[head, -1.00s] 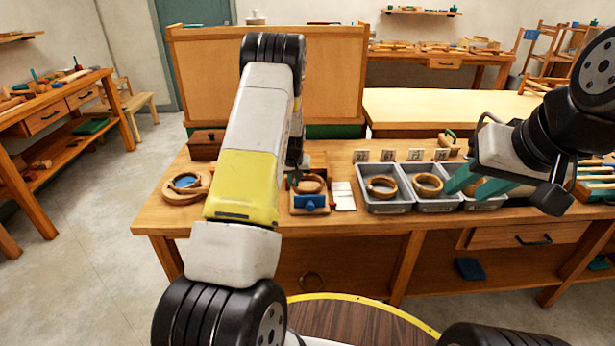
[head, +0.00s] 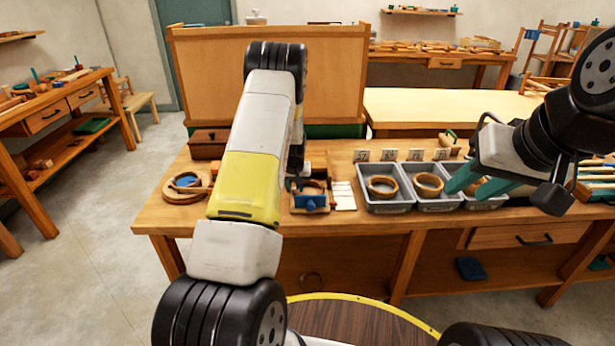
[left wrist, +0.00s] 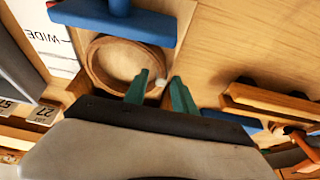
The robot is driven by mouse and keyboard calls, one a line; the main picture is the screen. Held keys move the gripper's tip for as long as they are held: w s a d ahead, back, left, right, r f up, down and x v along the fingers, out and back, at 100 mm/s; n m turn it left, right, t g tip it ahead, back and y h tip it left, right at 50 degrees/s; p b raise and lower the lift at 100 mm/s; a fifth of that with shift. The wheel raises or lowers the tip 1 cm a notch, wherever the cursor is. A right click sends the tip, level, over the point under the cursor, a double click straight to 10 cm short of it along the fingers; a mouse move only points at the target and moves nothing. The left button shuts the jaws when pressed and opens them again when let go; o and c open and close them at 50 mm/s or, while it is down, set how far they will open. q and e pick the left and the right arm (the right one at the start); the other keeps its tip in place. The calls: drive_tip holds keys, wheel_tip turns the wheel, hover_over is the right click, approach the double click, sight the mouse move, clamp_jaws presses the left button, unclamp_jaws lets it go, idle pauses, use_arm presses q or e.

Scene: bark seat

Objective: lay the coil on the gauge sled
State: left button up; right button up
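The gauge sled (head: 322,209), a small wooden frame with a blue block (head: 310,202), sits on the bench. A round wooden coil (left wrist: 92,65) lies on it against the blue block in the left wrist view; its top edge also shows in the head view (head: 313,184). My left gripper (left wrist: 160,88) is low over the sled, its two green fingers apart near the coil's rim. One finger overlaps the rim and the other is outside it. Whether they touch it is unclear. My right gripper (head: 468,183) is over the grey trays with green fingers apart.
Grey trays (head: 385,206) with wooden rings stand right of the sled, number cards behind them. A white card (head: 343,196) marked WIDE lies beside the sled. A round wooden piece with blue inside (head: 186,186) and a brown box (head: 207,144) are at left.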

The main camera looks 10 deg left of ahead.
use_arm(q)
drive_tip(key=s+d+r+h, duration=0.1)
drive_tip(key=s+d+r, duration=0.2)
drive_tip(key=s+r, duration=0.5)
drive_tip(key=s+d+r+m+t+h, duration=0.15)
drive_tip(key=s+r, duration=0.35)
drive_tip(key=r, duration=0.7)
drive_tip(key=s+d+r, duration=0.3)
drive_tip(key=s+r, duration=0.3)
drive_tip(key=r, duration=0.5)
drive_tip(key=s+d+r+m, duration=0.1)
drive_tip(key=s+d+r, duration=0.1)
drive_tip(key=s, duration=0.8)
drive_tip(key=s+d+r+m, duration=0.1)
drive_tip(key=s+d+r, duration=0.2)
drive_tip(key=s, duration=0.8)
drive_tip(key=shift+s+r+h, duration=0.3)
drive_tip(key=shift+h, duration=0.15)
